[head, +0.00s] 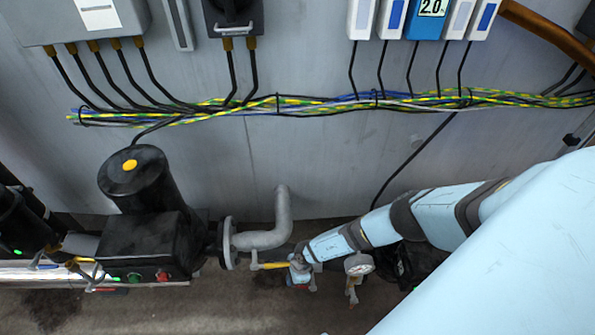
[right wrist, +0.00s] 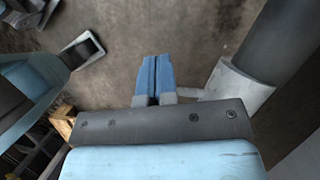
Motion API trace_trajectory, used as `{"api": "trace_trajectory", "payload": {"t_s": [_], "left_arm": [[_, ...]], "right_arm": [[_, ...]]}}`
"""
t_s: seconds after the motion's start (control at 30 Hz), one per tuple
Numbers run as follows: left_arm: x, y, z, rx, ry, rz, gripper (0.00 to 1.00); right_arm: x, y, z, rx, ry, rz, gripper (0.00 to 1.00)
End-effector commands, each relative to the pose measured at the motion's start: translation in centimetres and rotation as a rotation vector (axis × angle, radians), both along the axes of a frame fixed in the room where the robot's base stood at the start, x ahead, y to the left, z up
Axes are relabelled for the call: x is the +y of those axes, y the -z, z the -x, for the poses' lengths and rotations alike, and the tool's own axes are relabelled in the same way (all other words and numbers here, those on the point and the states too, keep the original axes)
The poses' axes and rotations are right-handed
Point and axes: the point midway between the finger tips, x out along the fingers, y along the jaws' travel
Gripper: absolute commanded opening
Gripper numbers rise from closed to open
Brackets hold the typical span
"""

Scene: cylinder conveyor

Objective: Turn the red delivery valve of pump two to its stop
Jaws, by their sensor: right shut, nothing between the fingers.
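A lever valve with a yellow handle (head: 270,265) sits on the pipework just right of the black pump (head: 140,180). I cannot make out a red valve handle in the head view; small red spots near the floor are too small to tell. My right gripper (head: 311,250) comes in from the right in the head view, its tips close to the right end of the yellow handle. I cannot tell whether they touch. In the right wrist view my right gripper (right wrist: 153,60) has its blue fingers shut together and empty. My left gripper is not in view.
A grey bent pipe (head: 275,228) rises behind the yellow lever. Cables (head: 280,105) cross the wall. In the wrist view a dark cylinder (right wrist: 285,45) with a pale end stands right of the fingers; floor lies beyond.

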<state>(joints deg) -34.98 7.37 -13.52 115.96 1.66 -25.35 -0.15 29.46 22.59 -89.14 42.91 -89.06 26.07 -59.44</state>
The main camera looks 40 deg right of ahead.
Motion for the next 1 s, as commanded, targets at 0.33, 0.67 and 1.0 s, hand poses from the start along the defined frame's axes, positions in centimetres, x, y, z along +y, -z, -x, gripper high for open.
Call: {"api": "trace_trajectory", "payload": {"t_s": [0.33,0.67,1.0], "left_arm": [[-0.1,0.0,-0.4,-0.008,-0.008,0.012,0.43],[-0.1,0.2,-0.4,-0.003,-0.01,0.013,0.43],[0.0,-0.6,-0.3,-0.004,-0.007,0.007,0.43]], "right_arm": [[0.7,0.8,-0.5,-0.001,0.0,-0.001,0.0],[0.8,0.8,-0.5,-0.001,0.0,-0.001,0.0],[0.3,-0.8,-0.5,-0.002,-0.001,0.0,0.0]]}}
